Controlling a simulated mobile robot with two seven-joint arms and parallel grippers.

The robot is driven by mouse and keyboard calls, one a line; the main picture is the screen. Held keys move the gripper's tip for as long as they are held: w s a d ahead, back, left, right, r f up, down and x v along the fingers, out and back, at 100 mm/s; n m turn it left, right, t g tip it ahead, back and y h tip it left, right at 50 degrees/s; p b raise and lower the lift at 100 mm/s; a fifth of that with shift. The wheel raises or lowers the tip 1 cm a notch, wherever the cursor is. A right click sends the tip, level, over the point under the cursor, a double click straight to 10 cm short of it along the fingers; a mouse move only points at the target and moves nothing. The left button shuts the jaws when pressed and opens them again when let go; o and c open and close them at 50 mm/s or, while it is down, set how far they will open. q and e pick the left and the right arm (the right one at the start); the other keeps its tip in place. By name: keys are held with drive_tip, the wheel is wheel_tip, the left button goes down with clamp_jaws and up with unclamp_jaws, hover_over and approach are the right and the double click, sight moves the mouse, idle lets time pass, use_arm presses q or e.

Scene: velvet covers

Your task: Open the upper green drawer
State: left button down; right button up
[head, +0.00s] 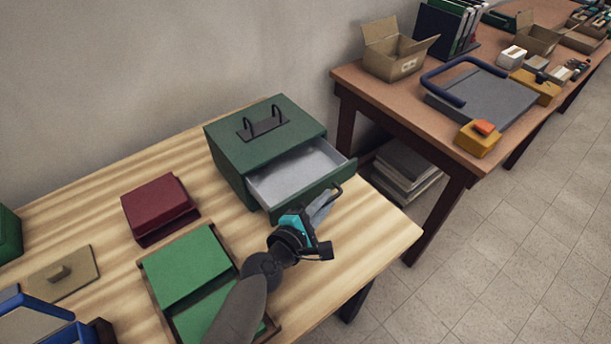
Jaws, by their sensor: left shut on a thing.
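A green drawer box (229,146) stands at the back right of the light wooden table. Its upper drawer (298,172) is pulled out toward the front right, and its pale grey inside shows empty. My left gripper (330,199) is at the drawer's front and shut on its dark handle (336,190). The fingertips are small and partly hidden against the handle. The lower part of the box's front is hidden by the open drawer and my arm. My right gripper is not in view.
A dark red box (159,207) and a tray with green covers (186,264) lie left of my arm on the wooden table (375,238). A beige lid (62,274) lies farther left. A brown table (362,82) with boxes stands across a gap at the right.

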use_arm(q)
drive_tip(key=s+d, duration=0.1)
drive_tip(key=s, duration=0.1)
drive_tip(key=s+d, duration=0.1)
drive_tip(key=shift+s+d, duration=0.35)
drive_tip(key=shift+f, duration=0.1)
drive_tip(key=c, duration=1.2)
unclamp_jaws()
drive_tip(key=shift+a, duration=0.1)
drive_tip(key=v, duration=1.5)
drive_tip(key=shift+p, duration=0.35)
drive_tip(key=shift+s, duration=0.1)
